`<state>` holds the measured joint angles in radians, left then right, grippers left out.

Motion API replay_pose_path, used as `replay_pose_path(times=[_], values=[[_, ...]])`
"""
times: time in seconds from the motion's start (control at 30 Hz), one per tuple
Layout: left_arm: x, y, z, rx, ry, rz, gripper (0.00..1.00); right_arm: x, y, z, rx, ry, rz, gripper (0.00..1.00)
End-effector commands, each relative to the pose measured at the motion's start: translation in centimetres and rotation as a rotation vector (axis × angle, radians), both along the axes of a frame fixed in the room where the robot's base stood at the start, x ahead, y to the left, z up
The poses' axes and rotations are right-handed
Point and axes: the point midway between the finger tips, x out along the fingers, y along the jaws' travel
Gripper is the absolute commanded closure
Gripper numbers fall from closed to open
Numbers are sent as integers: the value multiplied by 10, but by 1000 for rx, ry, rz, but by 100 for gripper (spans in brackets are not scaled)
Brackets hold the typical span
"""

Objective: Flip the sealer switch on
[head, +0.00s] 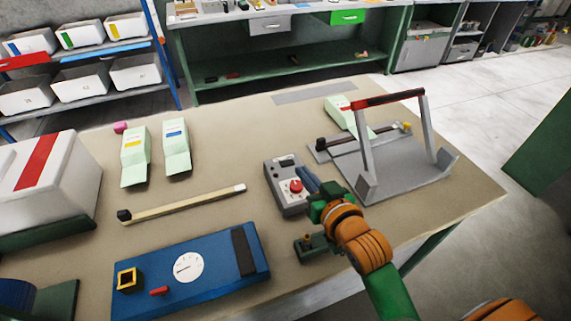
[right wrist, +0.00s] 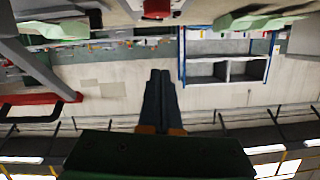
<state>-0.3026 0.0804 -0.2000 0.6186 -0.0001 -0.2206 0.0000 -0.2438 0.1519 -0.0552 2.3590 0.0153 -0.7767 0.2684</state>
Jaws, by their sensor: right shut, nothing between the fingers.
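A grey control box (head: 290,190) with a red round knob and a dark raised part lies mid-table in the head view. I cannot tell for certain which carries the sealer switch. My right gripper (head: 300,170) is shut and empty, its dark blue fingers at the grey box's right side; contact is unclear. In the right wrist view its shut fingers (right wrist: 160,72) show against the background, with a red part (right wrist: 156,10) at the top edge. My left gripper is not in view.
A grey frame with a red bar (head: 385,100) stands at right, a pale green pouch (head: 340,113) behind it. A blue box with a dial (head: 215,270) lies front left. Two more pouches (head: 135,158) (head: 177,150) and a long strip (head: 185,203) lie left of centre.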

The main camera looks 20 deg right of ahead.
Motion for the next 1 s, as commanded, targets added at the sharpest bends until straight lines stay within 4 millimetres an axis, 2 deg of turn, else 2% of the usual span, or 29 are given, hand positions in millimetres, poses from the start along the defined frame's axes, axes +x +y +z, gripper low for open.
replay_pose_path(times=[0.47, 0.6, 0.7, 1.0], values=[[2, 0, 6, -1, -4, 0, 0, 94, 7, -21, 0, -1, 0, 100], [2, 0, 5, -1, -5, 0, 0, 92, 10, -47, 0, 4, 2, 100], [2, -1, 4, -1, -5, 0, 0, 92, 11, -57, -1, 2, 1, 100], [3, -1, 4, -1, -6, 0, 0, 92, 12, -62, -1, 0, 1, 100]])
